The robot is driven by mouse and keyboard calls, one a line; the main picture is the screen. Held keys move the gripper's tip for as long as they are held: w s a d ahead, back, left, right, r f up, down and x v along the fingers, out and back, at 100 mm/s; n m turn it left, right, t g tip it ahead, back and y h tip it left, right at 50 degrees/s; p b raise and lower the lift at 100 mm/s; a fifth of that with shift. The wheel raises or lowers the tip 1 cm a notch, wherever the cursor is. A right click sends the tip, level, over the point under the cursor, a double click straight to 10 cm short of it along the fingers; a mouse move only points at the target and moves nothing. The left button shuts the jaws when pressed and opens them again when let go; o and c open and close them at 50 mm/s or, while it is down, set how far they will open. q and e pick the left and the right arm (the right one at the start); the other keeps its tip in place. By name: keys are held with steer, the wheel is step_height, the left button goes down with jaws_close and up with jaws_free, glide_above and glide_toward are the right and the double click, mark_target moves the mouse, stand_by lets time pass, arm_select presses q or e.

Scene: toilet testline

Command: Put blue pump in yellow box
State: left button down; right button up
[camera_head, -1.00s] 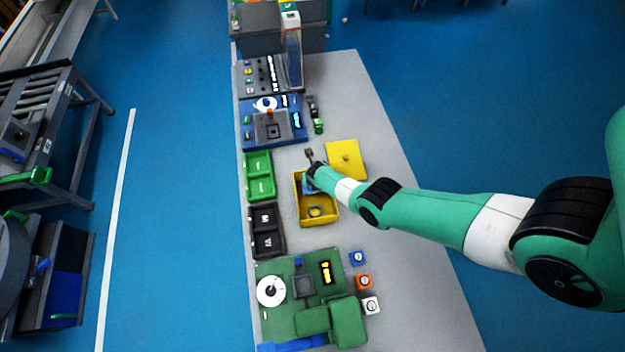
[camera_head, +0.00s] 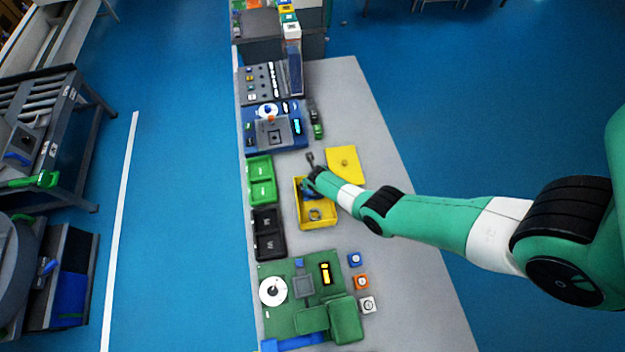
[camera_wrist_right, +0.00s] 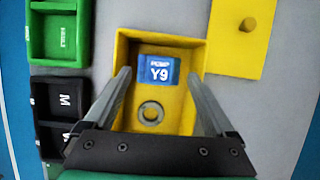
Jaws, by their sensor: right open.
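The blue pump (camera_wrist_right: 158,71), a small block labelled "PUMP Y9", lies inside the yellow box (camera_wrist_right: 158,128) at its far end in the right wrist view. In the head view the yellow box (camera_head: 320,222) stands on the grey table, with a bit of the blue pump (camera_head: 308,188) showing beside my arm. My right gripper (camera_wrist_right: 158,77) is open. Its two fingers are apart, over the box on either side of the pump, and do not visibly touch it. In the head view my arm partly covers the box. My left gripper is not in view.
A metal ring (camera_wrist_right: 151,113) lies in the same box. The yellow lid (camera_head: 346,165) lies to its right. Green bins (camera_head: 262,181) and black bins (camera_head: 268,233) stand to its left. The green station (camera_head: 312,300) is nearer. The table's right side is mostly clear.

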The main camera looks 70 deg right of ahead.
arm_select(q)
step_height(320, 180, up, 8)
steer(key=p, duration=0.6)
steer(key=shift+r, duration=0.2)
arm_select(e)
steer(key=v, duration=0.8)
steer(key=shift+r, duration=0.25)
steer(key=shift+s, duration=0.1)
